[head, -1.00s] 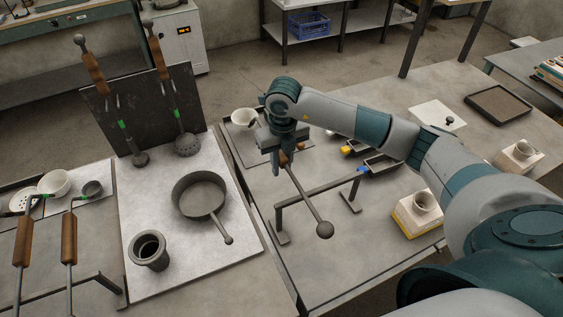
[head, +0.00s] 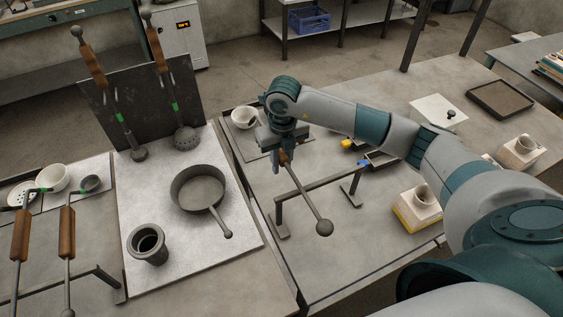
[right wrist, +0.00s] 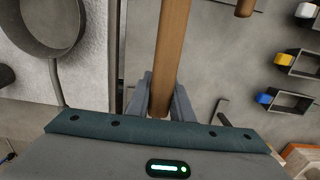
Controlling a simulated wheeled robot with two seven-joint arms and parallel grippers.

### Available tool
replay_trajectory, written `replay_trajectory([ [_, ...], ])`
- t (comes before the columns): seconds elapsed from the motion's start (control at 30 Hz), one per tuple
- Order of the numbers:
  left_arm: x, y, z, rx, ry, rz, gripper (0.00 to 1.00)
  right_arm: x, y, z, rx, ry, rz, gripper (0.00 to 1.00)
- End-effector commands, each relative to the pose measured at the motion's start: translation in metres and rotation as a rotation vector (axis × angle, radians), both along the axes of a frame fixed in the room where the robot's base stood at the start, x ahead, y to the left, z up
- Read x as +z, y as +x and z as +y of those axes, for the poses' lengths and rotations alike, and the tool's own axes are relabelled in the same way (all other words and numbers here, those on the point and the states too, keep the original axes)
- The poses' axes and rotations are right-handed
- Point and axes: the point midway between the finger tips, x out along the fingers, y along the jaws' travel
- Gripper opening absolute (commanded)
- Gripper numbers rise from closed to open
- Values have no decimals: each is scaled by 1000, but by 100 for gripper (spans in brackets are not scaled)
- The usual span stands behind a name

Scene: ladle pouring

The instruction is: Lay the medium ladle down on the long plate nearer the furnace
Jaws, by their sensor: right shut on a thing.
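My right gripper (head: 276,160) is shut on the wooden handle of a ladle, seen close in the right wrist view as a brown handle (right wrist: 170,45) between the fingers (right wrist: 160,100). The ladle's steel rod (head: 304,196) runs down to a ball end at the lower right, past a low rack bar. A pale bowl (head: 245,118) at the handle's far side lines up with it, over a long grey plate (head: 262,143); whether it touches the plate I cannot tell. The gripper hides the join. My left gripper is not in view.
A low metal rack (head: 312,184) stands by the ladle's rod. A pan (head: 198,188) and a dark cup (head: 149,246) are on a pale board to the left. More ladles hang or lie at left. A white cabinet (head: 178,38) with an orange display stands behind.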

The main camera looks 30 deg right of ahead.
Motion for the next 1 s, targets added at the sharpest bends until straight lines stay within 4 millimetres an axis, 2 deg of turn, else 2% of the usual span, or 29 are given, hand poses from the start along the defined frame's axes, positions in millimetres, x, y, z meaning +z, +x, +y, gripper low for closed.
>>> replay_trajectory([
  [0.3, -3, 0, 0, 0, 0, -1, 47, -1, 1, 0, 0, 1, -4, 0],
  [0.33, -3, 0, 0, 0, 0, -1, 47, -1, 1, 0, 0, 1, -4, 22],
  [0.4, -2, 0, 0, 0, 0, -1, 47, -1, 1, 0, 0, 1, -4, 39],
  [0.43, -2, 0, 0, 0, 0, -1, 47, -1, 1, 0, 0, 1, -3, 42],
  [0.77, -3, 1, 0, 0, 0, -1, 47, -3, 0, 0, 0, -1, 1, 42],
  [1.0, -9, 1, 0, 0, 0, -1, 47, 12, 0, 0, 1, 1, -2, 42],
])
